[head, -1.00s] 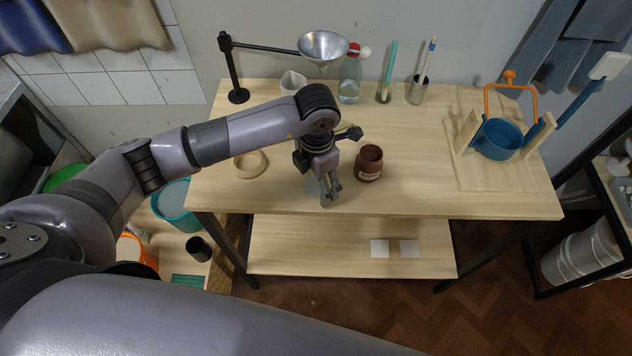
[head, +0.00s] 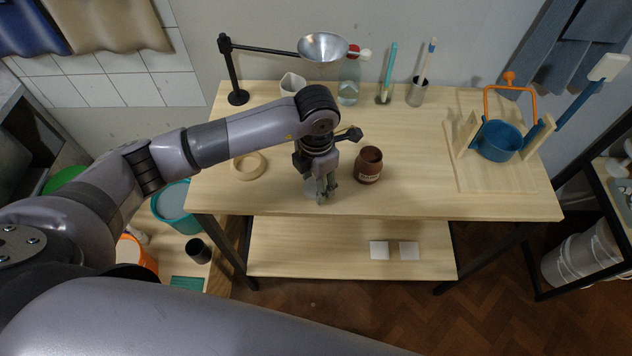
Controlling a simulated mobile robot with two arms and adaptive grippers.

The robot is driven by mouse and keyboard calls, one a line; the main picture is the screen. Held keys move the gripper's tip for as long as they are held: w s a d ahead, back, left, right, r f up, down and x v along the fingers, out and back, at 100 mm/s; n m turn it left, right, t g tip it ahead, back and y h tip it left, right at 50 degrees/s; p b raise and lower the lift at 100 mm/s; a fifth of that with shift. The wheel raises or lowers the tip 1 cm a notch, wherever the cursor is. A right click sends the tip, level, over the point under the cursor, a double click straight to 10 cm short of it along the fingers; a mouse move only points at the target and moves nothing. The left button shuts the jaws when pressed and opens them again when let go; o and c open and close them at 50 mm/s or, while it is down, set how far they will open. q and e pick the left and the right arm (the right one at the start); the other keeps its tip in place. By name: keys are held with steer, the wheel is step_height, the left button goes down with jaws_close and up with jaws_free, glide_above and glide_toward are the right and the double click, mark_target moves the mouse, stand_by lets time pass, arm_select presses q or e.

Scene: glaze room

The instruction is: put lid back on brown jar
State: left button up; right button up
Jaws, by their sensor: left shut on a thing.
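My left gripper (head: 326,195) points down just left of the jar, low over the table near the front edge. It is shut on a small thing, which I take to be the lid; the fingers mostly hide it. A pale greyish patch shows on the left of the fingers, and I cannot tell what it is. The gripper and jar are apart. My right gripper is not in view.
A pale wooden ring (head: 248,166) lies left of the gripper. A metal funnel (head: 323,47) on a black stand, a clear bottle (head: 349,88) and tool cups are at the back. A blue pot (head: 498,141) sits right. The table right of the jar is clear.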

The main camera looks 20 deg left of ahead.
arm_select(q)
step_height(320, 180, up, 20)
steer(key=b, duration=0.3)
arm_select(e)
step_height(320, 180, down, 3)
arm_select(q)
steer(key=shift+f, duration=0.1)
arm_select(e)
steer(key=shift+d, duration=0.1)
